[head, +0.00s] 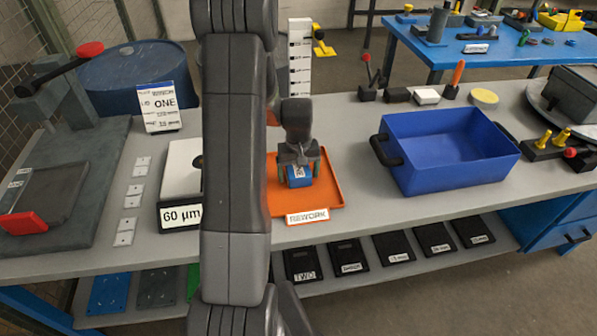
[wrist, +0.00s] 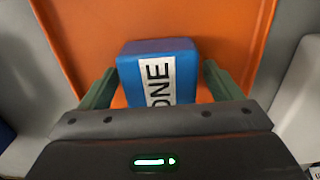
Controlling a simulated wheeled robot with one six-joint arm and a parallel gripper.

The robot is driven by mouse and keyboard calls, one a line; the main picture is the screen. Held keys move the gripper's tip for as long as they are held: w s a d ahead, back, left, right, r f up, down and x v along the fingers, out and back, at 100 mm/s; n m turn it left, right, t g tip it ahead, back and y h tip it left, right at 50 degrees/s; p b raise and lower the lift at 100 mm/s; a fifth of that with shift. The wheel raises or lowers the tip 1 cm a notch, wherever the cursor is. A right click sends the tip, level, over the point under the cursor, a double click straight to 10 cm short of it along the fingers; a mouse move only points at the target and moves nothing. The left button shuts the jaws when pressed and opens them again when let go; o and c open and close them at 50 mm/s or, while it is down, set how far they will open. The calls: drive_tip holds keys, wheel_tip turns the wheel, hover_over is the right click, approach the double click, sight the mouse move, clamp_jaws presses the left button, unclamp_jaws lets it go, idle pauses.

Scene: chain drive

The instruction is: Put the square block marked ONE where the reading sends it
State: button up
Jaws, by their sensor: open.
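The blue square block (head: 299,181) sits on the orange REWORK tray (head: 333,190). In the wrist view the block (wrist: 130,75) carries a white label reading ONE. My gripper (head: 299,172) is above the tray and open. Its green fingers stand on either side of the block, with a small gap showing on each side. A white gauge (head: 180,215) left of my arm reads 60 µm; my arm hides part of it.
A blue open bin (head: 450,125) with black handles stands right of the tray. A grey press with a red knob (head: 90,49) is at the far left. Several black labelled plates lie on the lower shelf (head: 350,284). Bench space is free in front of the bin.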

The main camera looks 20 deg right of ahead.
sight(299, 169)
wheel_tip(299, 169, up, 12)
drive_tip(key=shift+b, duration=0.35)
wheel_tip(299, 169, down, 12)
drive_tip(key=shift+f, duration=0.2)
drive_tip(key=shift+r, duration=1.9)
